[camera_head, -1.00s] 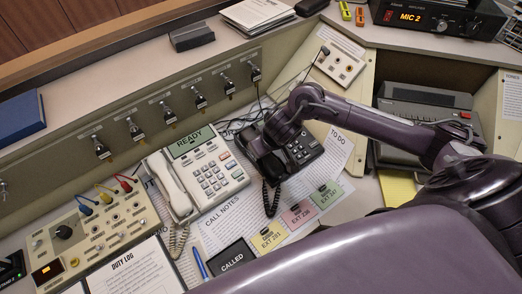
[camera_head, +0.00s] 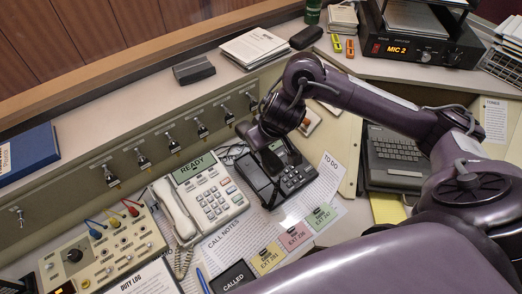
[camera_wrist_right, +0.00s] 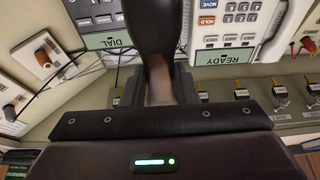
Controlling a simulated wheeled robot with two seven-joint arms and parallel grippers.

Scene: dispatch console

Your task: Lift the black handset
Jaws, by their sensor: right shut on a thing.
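The black handset (camera_wrist_right: 152,30) runs down from the top of the right wrist view, between the fingers of my right gripper (camera_wrist_right: 157,88), which is shut on it. The phone's keypad and DIAL label show beside the handset in the wrist view. Any gap between handset and cradle is hard to judge. My left gripper is not in view.
A cream phone marked READY (camera_head: 205,190) stands just left of the black phone. A panel of switches (camera_head: 172,140) runs behind. Coloured EXT cards (camera_head: 295,237) and papers lie in front. A grey keyboard unit (camera_head: 395,155) is at the right.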

